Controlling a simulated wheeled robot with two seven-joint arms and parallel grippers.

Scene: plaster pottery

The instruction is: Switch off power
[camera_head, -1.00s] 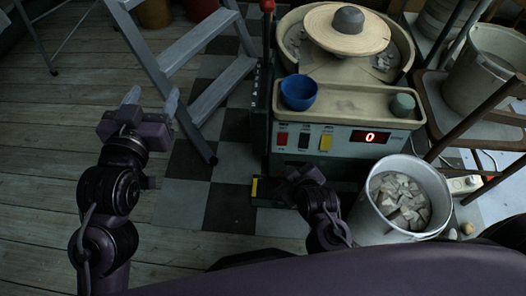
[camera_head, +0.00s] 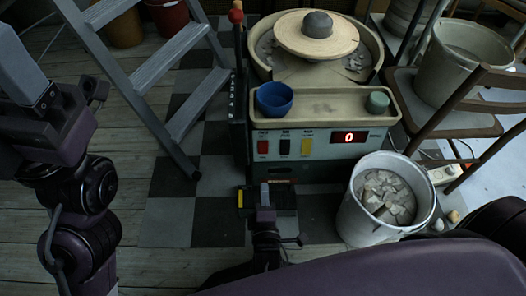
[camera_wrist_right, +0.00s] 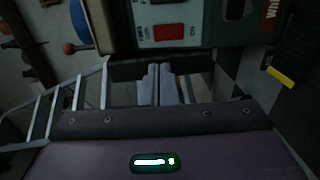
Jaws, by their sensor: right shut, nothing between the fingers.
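The pottery wheel's control panel (camera_head: 318,150) carries a red switch (camera_head: 262,147), a black switch (camera_head: 284,146), a yellow switch (camera_head: 306,146) and a lit red display (camera_head: 349,137) reading 0. The red switch shows large in the right wrist view (camera_wrist_right: 168,33), just beyond the fingertips. My right gripper (camera_head: 264,190) is shut and empty, below the red switch in the head view; its closed fingers (camera_wrist_right: 157,72) point at the panel, with no contact visible.
A bucket of plaster pieces (camera_head: 388,198) stands right of my right gripper. A blue bowl (camera_head: 274,98) sits on the wheel's ledge. A red-knobbed lever (camera_head: 236,17) rises at the wheel's left. A stepladder (camera_head: 165,60) stands further left; a wooden chair (camera_head: 440,115) is at right.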

